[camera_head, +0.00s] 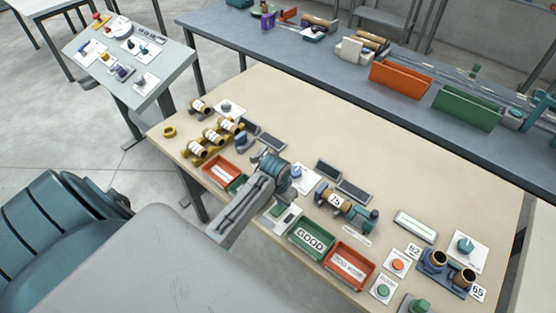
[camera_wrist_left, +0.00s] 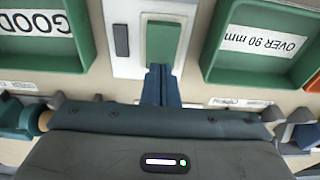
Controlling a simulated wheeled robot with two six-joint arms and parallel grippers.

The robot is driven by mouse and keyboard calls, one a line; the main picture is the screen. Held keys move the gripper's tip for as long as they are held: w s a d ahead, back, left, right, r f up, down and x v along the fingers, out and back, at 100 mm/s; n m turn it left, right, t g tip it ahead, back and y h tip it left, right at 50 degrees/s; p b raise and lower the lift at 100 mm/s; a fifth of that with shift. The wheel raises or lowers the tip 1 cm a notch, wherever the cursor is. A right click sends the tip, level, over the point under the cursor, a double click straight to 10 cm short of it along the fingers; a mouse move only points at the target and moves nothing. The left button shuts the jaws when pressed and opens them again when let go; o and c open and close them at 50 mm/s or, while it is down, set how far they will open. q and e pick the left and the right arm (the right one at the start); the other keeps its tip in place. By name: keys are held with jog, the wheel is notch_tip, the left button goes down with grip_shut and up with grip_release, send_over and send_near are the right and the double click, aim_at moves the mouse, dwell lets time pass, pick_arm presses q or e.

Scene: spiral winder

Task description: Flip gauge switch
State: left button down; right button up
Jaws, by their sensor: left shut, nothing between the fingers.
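The gauge switch is a white panel (camera_wrist_left: 176,12) with a green rocker (camera_wrist_left: 160,42) and a dark strip beside it. It lies between two green trays in the left wrist view. The switch panel also shows in the head view (camera_head: 290,219), partly hidden by my left arm. My left gripper (camera_wrist_left: 160,82) is shut and empty, with its blue fingertips at the near edge of the green rocker. I cannot tell whether they touch it. In the head view my left arm covers the fingertips. My right gripper is not in view.
The GOOD tray (camera_head: 308,239) and a red tray (camera_head: 350,267) stand right of the switch. A green OVER 90 mm tray (camera_wrist_left: 262,68) and another red tray (camera_head: 222,170) stand on its other side. A spool holder (camera_head: 345,205) and dark plates (camera_head: 353,190) are behind.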

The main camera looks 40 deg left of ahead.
pick_arm(q)
jog(key=shift+r+p, duration=0.4)
jog(key=shift+r, duration=2.7)
